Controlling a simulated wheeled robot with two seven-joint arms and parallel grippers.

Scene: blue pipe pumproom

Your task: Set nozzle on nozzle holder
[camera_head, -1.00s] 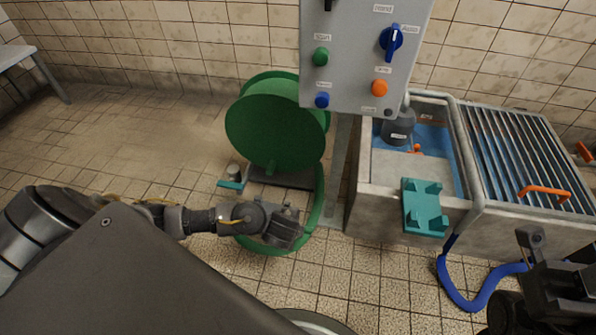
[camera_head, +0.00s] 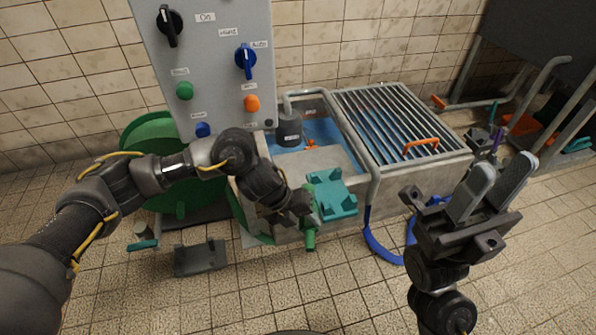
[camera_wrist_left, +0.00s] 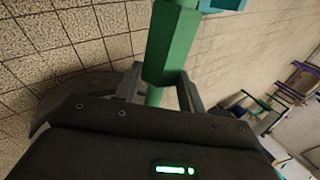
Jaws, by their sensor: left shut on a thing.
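The green nozzle (camera_head: 310,238) is held by my left gripper (camera_head: 304,208), which is shut on it. In the left wrist view the nozzle (camera_wrist_left: 172,42) rises between the two fingers (camera_wrist_left: 160,92). The teal nozzle holder (camera_head: 332,193) is fixed at the front wall of the concrete basin. The nozzle is close to the left side of the holder in the head view; I cannot tell whether they touch. The gripper hides part of the nozzle. My right gripper (camera_head: 498,190) is open and empty, to the right in front of the basin.
The grey control panel (camera_head: 205,70) stands behind my left arm. The green hose reel (camera_head: 150,135) is partly hidden by that arm. A grated basin section (camera_head: 390,120) with an orange handle (camera_head: 421,146) lies behind the right gripper. A blue hose (camera_head: 380,245) hangs at the front.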

